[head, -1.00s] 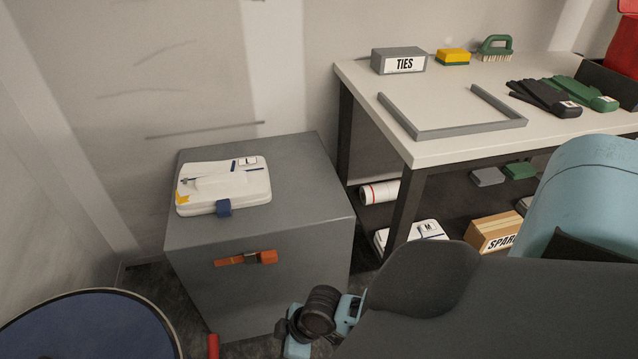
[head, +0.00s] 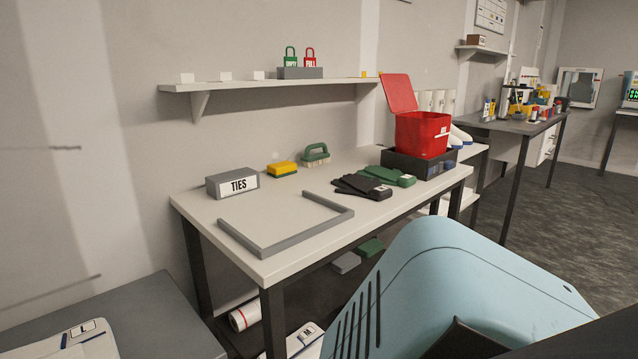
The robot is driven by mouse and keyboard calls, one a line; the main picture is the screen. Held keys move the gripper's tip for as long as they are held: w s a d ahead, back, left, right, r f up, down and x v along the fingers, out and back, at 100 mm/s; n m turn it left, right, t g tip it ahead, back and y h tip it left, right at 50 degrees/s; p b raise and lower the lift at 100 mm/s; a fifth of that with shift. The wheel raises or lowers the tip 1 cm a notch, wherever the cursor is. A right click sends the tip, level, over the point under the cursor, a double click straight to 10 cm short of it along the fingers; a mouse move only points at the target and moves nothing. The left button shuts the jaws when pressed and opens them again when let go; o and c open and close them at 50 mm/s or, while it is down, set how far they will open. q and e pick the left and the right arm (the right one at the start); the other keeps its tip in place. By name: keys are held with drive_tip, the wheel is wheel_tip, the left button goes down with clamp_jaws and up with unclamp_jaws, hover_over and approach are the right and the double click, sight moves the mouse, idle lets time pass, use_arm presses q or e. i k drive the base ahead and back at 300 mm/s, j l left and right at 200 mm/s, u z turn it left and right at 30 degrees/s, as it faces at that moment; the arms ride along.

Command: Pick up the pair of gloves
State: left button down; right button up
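Two pairs of gloves lie side by side on the white-topped bench (head: 240,225). The black gloves (head: 358,186) lie on the left, and the green gloves (head: 390,176) lie just behind and to their right. Each pair has a small light tag at its near right end. I cannot tell from this view which pair the task means. Neither of my grippers is in view; only a light blue and dark part of my own body fills the lower right and hides the floor there.
A grey U-shaped frame (head: 285,242) lies at the bench's front left, behind it the TIES box (head: 232,184). A yellow sponge (head: 282,168) and green brush (head: 315,154) stand at the back. A shelf (head: 270,84) overhangs.

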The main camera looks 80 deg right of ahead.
sight(387, 174)
drive_tip(key=z, duration=0.4)
drive_tip(key=i+z, duration=0.1)
drive_tip(key=z, duration=1.2)
drive_tip(key=i+z, duration=0.1)
drive_tip(key=z, duration=0.3)
drive_tip(key=j+z, duration=0.1)
drive_tip(key=z, duration=0.3)
